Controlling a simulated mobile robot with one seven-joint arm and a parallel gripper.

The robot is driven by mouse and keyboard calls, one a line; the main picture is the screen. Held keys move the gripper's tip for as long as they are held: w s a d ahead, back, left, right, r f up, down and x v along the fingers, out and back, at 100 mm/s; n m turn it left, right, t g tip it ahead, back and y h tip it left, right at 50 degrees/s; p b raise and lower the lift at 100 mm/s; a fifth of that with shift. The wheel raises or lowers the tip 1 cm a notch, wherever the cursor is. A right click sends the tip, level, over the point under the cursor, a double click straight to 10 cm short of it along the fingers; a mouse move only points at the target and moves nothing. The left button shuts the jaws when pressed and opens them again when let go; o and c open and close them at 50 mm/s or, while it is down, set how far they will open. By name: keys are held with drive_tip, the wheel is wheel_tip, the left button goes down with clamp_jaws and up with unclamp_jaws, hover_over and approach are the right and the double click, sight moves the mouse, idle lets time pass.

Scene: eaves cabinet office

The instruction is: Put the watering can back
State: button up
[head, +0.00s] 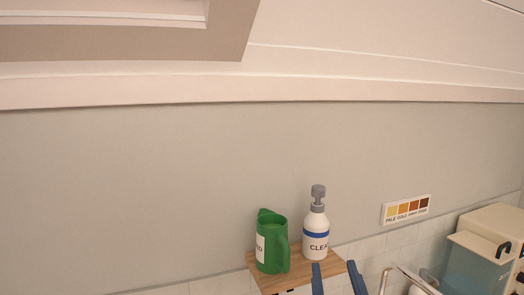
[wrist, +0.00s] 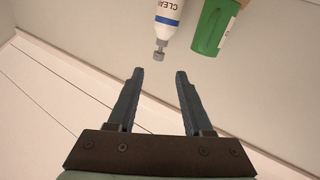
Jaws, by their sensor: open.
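A green can (head: 270,243) with a handle on its right side and a white label, likely the watering can, stands upright on a small wooden shelf (head: 265,279) against the wall. It also shows in the wrist view (wrist: 209,28), upside down and cut off by the top edge. My gripper (head: 338,267) is open and empty at the bottom of the head view, to the right of the can and in front of the shelf's right part. In the wrist view its two dark blue fingers (wrist: 160,73) are apart, with nothing between them.
A white pump bottle (head: 316,236) with a blue band stands on the shelf right of the can; in the wrist view (wrist: 168,16) it lies just beyond the fingertips. A colour chart (head: 406,210) hangs at right. Teal and cream equipment (head: 478,262) stands lower right. A sloped ceiling is above.

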drive_tip(key=s+a+r+t, duration=0.3)
drive_tip(key=s+r, duration=0.1)
drive_tip(key=r, duration=0.5)
drive_tip(key=s+a+r+t+y, duration=0.1)
drive_tip(key=s+a+r+t, duration=0.2)
drive_tip(key=r, duration=0.6)
drive_tip(key=s+a+r+t+y, duration=0.1)
drive_tip(key=s+a+r+t, duration=0.2)
drive_tip(key=s+r, duration=0.3)
wheel_tip(320, 180, up, 3)
drive_tip(key=shift+a+r+t, duration=0.1)
drive_tip(key=shift+a+t, duration=0.2)
drive_tip(key=shift+a, duration=0.6)
